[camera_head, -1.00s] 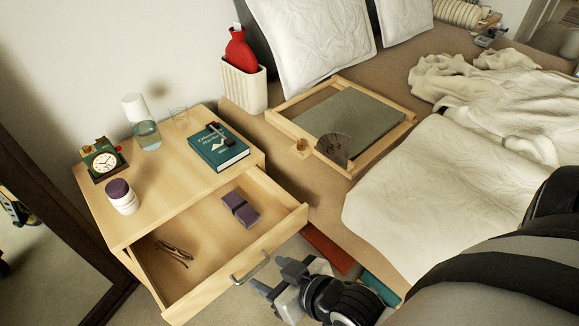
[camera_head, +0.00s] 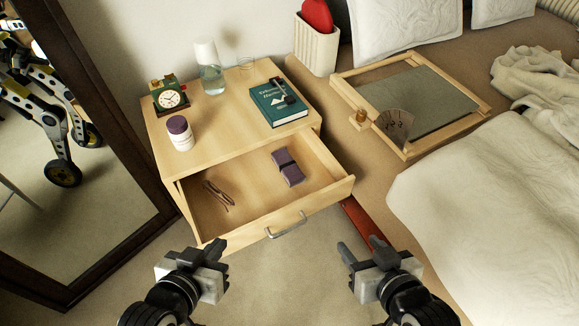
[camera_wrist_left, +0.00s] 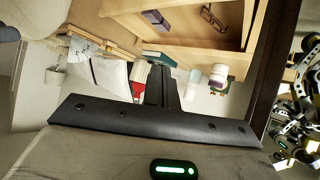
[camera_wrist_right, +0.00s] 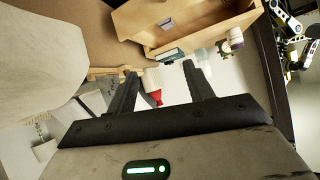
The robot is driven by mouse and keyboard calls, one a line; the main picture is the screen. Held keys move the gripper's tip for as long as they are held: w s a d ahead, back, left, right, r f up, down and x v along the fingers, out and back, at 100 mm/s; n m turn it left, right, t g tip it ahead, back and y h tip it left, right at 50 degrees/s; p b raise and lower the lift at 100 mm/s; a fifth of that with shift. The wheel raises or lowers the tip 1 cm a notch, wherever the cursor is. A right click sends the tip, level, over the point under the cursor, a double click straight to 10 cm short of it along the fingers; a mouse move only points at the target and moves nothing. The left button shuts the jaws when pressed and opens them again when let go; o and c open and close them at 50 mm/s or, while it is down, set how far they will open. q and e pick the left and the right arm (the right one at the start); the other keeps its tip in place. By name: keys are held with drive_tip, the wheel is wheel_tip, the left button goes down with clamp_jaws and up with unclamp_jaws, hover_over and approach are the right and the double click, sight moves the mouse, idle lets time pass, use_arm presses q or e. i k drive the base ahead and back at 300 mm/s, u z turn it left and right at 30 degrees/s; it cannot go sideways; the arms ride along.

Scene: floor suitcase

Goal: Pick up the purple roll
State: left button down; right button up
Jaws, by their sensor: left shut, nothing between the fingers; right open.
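The purple roll (camera_head: 288,167) lies in the open drawer (camera_head: 325,188) of the wooden nightstand, toward the drawer's right side, with a dark band around its middle. It also shows in the left wrist view (camera_wrist_left: 156,20). My left gripper (camera_head: 222,246) is shut and empty, in front of the drawer and below its left part. My right gripper (camera_head: 357,247) is open and empty, in front of the drawer and to the right of its handle (camera_head: 287,226). Both grippers are apart from the roll.
Glasses (camera_head: 218,195) lie in the drawer's left part. On the nightstand top (camera_head: 225,120) stand a clock (camera_head: 171,98), a jar (camera_head: 179,132), a carafe (camera_head: 210,68) and a teal book (camera_head: 278,104). A mirror (camera_head: 110,240) stands left; the bed with a wooden tray (camera_head: 342,88) is right.

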sight(288, 169)
drive_tip(key=k, duration=0.6)
drive_tip(key=u, duration=0.5)
drive_tip(key=i, duration=1.05)
drive_tip(key=u, duration=0.3)
